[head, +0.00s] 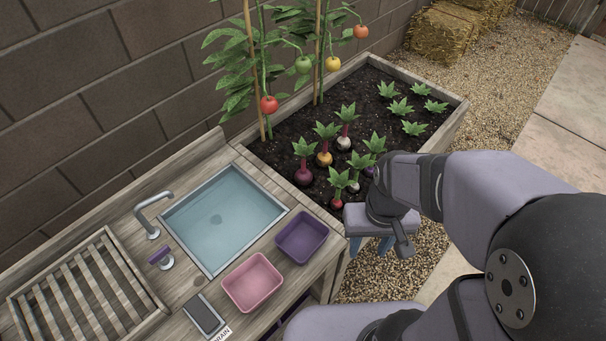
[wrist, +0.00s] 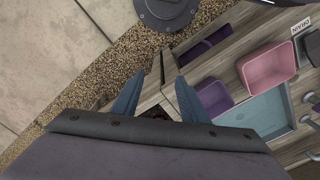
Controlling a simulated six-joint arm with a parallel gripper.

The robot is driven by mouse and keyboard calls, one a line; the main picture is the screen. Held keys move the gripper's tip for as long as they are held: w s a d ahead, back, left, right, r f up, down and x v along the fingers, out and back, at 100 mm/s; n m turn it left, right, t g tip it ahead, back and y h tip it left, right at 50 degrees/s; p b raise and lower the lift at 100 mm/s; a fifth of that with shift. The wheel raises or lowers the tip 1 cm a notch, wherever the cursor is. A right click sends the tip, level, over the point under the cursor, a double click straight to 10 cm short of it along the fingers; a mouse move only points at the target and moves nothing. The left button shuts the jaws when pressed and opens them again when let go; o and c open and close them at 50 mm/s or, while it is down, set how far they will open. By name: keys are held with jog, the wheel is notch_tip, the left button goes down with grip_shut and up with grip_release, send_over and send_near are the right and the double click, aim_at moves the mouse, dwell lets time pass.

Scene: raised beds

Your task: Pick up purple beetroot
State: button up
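A dark purple root (head: 303,177) with green leaves stands in the soil at the near left of the raised bed (head: 447,128). A second purple root (head: 369,172) shows beside my arm, partly hidden by it. I cannot tell which one is the beetroot meant. My gripper (head: 371,246) points down outside the bed's near right corner, above the gravel. In the wrist view, its two blue fingers (wrist: 157,100) are apart with nothing held between them. No purple root shows clearly in the wrist view.
Yellow (head: 324,159), white (head: 343,143) and red (head: 337,203) roots grow close by. Staked tomato plants (head: 268,105) stand along the wall side. A wooden bench holds a water-filled sink (head: 222,218), a purple tray (head: 302,237) and a pink tray (head: 253,283).

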jog(key=shift+c, duration=0.3)
jog(key=n, duration=0.4)
send_over(304, 156)
jog(key=shift+s+f+b, duration=0.2)
jog(key=shift+f, duration=0.4)
jog(key=shift+s+f+b, duration=0.15)
jog(key=shift+f+b, duration=0.05)
jog(key=shift+f, duration=0.35)
jog(key=shift+w+a+f, duration=0.15)
jog(key=shift+w+a, duration=0.1)
jog(key=shift+w, duration=0.05)
jog(key=shift+d+f+p, duration=0.2)
jog(key=shift+f+p, duration=1.25)
jog(key=shift+f, duration=2.15)
grip_shut()
